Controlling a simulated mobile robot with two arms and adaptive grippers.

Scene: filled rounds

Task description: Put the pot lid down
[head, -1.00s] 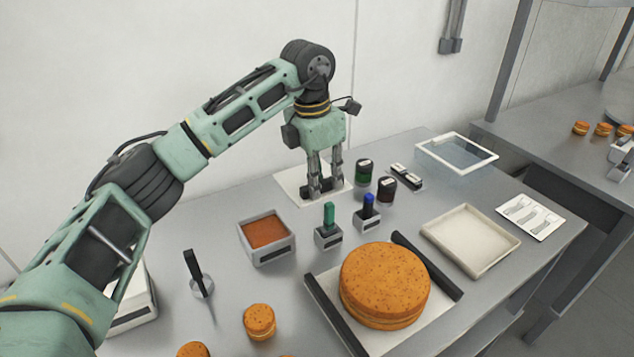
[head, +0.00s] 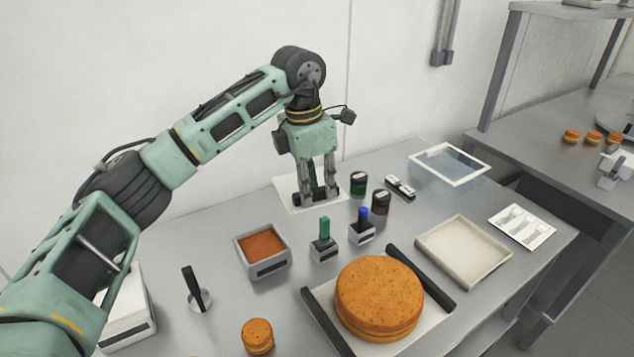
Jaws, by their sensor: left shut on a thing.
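My left gripper (head: 317,195) points straight down over a white mat (head: 285,190) at the back of the table, by the wall. Its fingers are shut on a small dark thing (head: 316,180), dark green where it shows, which I take to be the pot lid. The fingers hide most of it. The dark fingertips are close to the mat; I cannot tell whether the lid touches it. A dark green pot (head: 358,184) and a dark brown pot (head: 380,202) stand just right of the mat. My right gripper is not in view.
Stamps with green (head: 324,240) and blue (head: 362,226) handles stand in front, beside a box of orange-brown powder (head: 262,257). A large round cake lies on a board (head: 318,290). An empty cream tray (head: 464,251) is at right. The mat's left part is bare.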

